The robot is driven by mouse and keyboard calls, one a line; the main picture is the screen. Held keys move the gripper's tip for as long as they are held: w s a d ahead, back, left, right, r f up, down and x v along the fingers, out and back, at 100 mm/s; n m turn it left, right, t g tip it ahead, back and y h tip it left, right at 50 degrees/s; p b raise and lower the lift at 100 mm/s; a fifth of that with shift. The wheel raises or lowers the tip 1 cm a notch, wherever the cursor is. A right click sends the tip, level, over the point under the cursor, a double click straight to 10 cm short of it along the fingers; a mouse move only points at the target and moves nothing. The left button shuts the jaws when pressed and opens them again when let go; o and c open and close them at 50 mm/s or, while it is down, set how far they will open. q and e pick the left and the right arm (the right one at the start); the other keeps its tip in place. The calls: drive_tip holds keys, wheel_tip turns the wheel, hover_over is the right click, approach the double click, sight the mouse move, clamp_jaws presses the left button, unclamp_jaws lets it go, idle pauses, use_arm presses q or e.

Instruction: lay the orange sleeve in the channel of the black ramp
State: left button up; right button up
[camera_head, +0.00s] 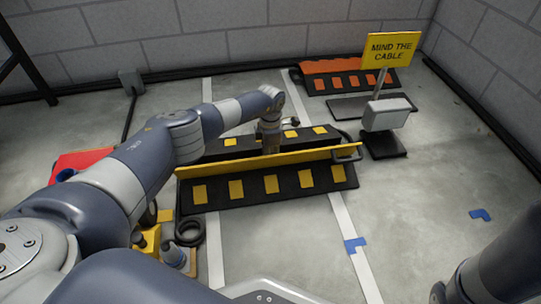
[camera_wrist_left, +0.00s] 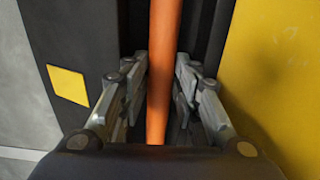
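The black ramp (camera_head: 290,200) with yellow squares lies on the floor in the middle of the head view. Its yellow lid (camera_head: 225,164) stands raised along the channel. My left gripper (camera_head: 270,150) points down into the channel behind the lid, its fingertips hidden there in the head view. My right gripper is out of view.
A yellow "MIND THE CABLE" sign (camera_head: 390,50) and a grey box on a stand (camera_head: 387,114) are behind right. An orange-topped ramp (camera_head: 348,82) lies near the back wall. A black ring (camera_head: 190,231) lies front left. Floor at right is mostly clear.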

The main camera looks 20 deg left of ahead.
use_arm(q)
drive_tip(key=shift+w+r, duration=0.1)
drive_tip(key=shift+r, duration=0.5)
wheel_tip(320, 180, up, 11)
idle(0.3)
